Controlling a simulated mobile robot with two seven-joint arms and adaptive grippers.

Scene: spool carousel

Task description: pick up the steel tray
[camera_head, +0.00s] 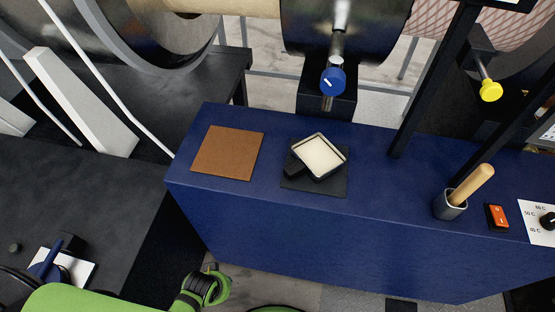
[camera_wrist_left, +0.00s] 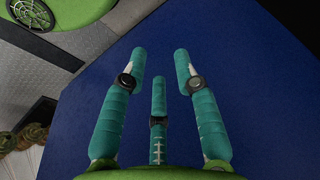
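The tray is not in that view. In the head view my green left arm shows at the lower left, below the counter's front; its fingers cannot be made out. My right gripper is not in view.
A brown square pad (camera_head: 228,152) lies left of the tray. A wooden-handled tool stands in a grey cup (camera_head: 450,206) to the right, near an orange switch (camera_head: 497,217). A blue knob (camera_head: 333,81) overhangs behind the tray. Black posts rise right of it.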

